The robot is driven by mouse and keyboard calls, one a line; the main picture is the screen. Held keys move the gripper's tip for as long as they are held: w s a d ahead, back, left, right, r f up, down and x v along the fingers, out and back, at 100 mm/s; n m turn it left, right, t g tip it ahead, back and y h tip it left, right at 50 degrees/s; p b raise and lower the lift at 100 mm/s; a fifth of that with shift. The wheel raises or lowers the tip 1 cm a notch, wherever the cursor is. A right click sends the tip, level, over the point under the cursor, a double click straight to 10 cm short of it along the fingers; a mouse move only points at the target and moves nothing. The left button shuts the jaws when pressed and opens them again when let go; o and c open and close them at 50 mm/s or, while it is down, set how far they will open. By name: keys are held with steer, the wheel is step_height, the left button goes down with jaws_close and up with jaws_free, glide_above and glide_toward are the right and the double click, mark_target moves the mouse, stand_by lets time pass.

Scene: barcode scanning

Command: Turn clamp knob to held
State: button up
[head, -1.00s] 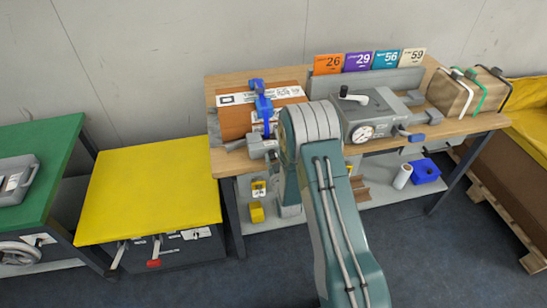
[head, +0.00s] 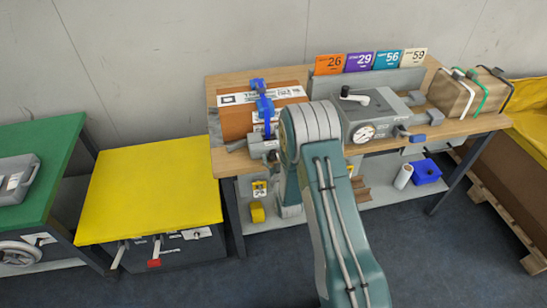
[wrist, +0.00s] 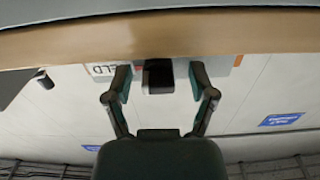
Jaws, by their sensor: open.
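The dark, blocky clamp knob (wrist: 158,77) is at the top middle of the wrist view, below the wooden table edge (wrist: 150,33). My gripper (wrist: 160,82) is open, with one finger on each side of the knob. I cannot tell whether the fingers touch it. A label reading "ELD" (wrist: 108,70) shows upside down beside the left finger, partly hidden by it. In the head view my own arm hides the knob and gripper.
A wooden workbench (head: 485,124) carries a brown box (head: 237,122) with a blue device (head: 262,100), a grey machine (head: 380,115) and a strapped carton (head: 450,97). A yellow-topped table (head: 150,190) stands left. Blue labels (wrist: 281,119) mark the panel.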

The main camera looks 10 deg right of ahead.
steer(key=s, duration=1.2)
steer(key=shift+w, duration=0.1)
